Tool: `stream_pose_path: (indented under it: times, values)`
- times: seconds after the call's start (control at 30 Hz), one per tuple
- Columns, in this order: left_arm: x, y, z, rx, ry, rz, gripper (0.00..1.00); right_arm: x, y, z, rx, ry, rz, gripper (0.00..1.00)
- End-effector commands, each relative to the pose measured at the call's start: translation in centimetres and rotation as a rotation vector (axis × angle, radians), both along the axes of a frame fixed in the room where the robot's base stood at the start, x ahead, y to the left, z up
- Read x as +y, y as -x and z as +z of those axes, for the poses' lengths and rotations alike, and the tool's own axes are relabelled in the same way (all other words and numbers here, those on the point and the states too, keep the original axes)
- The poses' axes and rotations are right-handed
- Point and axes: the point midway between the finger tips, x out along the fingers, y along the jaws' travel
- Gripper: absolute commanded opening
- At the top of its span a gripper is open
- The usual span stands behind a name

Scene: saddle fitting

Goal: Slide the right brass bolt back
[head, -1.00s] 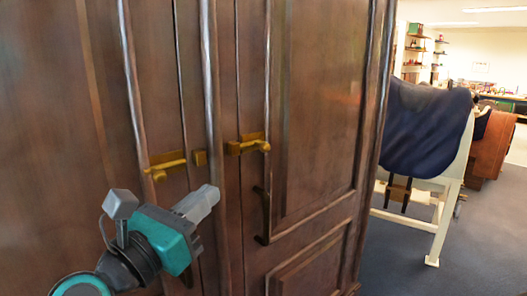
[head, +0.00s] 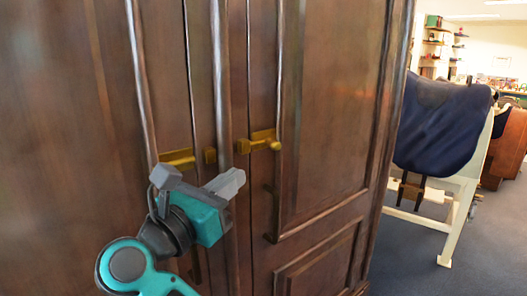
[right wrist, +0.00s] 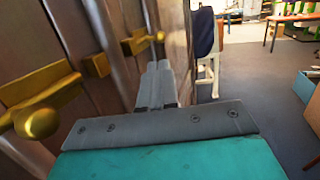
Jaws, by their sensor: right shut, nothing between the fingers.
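The right brass bolt (head: 263,141) is on the right door of the dark wooden cupboard, its round knob at the right end. It also shows in the right wrist view (right wrist: 141,41), just beyond my fingertips. My right gripper (head: 238,180) is shut and empty, below and left of that bolt in the head view, with a visible gap between them. Its fingers also show in the right wrist view (right wrist: 157,75). The left brass bolt (head: 178,157) is partly hidden behind my right gripper in the head view. My left gripper is not in view.
A brass keeper (head: 210,156) sits beside the left bolt. A dark door handle (head: 271,213) stands below the right bolt. A white stand (head: 457,210) with a dark blue saddle cover (head: 437,125) is at the right. Open floor (head: 405,255) lies there.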

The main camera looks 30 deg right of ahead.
Motion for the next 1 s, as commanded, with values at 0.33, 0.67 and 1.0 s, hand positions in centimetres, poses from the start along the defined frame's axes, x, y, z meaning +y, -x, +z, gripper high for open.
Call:
stream_pose_path:
  times: [0.33, 0.67, 1.0]
  values:
    - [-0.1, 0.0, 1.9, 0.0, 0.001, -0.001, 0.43, -6.7, -2.7, 1.4, -0.001, 0.005, -0.003, 0.0]
    - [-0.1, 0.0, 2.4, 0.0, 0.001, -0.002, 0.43, -9.0, -3.8, 1.5, 0.0, 0.0, -0.001, 0.0]
    - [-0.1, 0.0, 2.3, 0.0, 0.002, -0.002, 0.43, -9.0, -3.8, 1.5, 0.0, -0.001, 0.0, 0.0]
